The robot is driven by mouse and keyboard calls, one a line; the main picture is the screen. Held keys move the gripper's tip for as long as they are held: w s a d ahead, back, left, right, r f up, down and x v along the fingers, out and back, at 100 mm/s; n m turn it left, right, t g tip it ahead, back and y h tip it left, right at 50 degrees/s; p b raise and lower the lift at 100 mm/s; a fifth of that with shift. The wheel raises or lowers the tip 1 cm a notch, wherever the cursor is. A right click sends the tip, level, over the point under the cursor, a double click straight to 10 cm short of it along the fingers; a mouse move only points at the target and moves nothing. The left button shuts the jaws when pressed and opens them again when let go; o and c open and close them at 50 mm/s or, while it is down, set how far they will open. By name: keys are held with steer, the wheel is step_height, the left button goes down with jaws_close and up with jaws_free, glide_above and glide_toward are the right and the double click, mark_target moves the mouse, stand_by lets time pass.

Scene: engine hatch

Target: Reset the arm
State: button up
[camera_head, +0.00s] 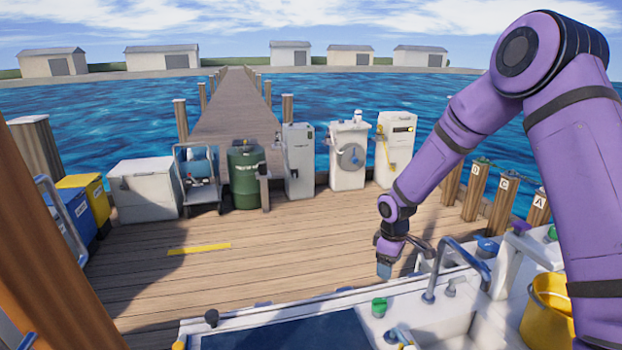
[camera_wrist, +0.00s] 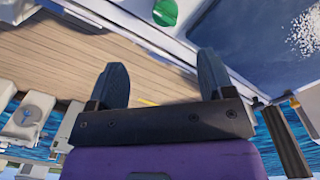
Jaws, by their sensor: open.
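My purple arm comes in from the right in the head view and bends down over the boat's edge. My gripper (camera_head: 400,262) hangs above the white counter's far edge, with the dock planks behind it. In the wrist view my gripper (camera_wrist: 163,82) shows two dark fingers spread wide apart. Nothing is between them, only planks and a strip of white edge beyond. It is open and empty.
A white counter (camera_head: 420,310) with a metal rail (camera_head: 460,255), a green knob (camera_head: 379,307) and a dark blue panel (camera_head: 290,332) lies below. A yellow bucket (camera_head: 548,310) stands at right. Dock machines, such as a green tank (camera_head: 245,178), stand farther off.

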steer(key=s+d+r+m+t, duration=0.15)
steer(key=s+r, duration=0.25)
steer(key=r, duration=0.4)
steer(key=s+d+r+m+h, duration=0.15)
steer(key=s+r, duration=0.25)
steer(key=r, duration=0.4)
steer(key=s+d+r+m+t, duration=0.15)
steer(key=s+r, duration=0.25)
steer(key=r, duration=0.4)
steer(key=s+r+m+t+y, duration=0.1)
steer(key=s+r+m, duration=0.2)
steer(key=s, duration=0.8)
steer(key=s+d+r+m+t, duration=0.1)
steer(key=s+r+m, duration=0.2)
steer(key=s, duration=0.9)
step_height(320, 180, up, 3)
steer(key=shift+s+d+r+y, duration=0.2)
steer(key=shift+s+d+y, duration=0.05)
steer(key=shift+s+y, duration=0.1)
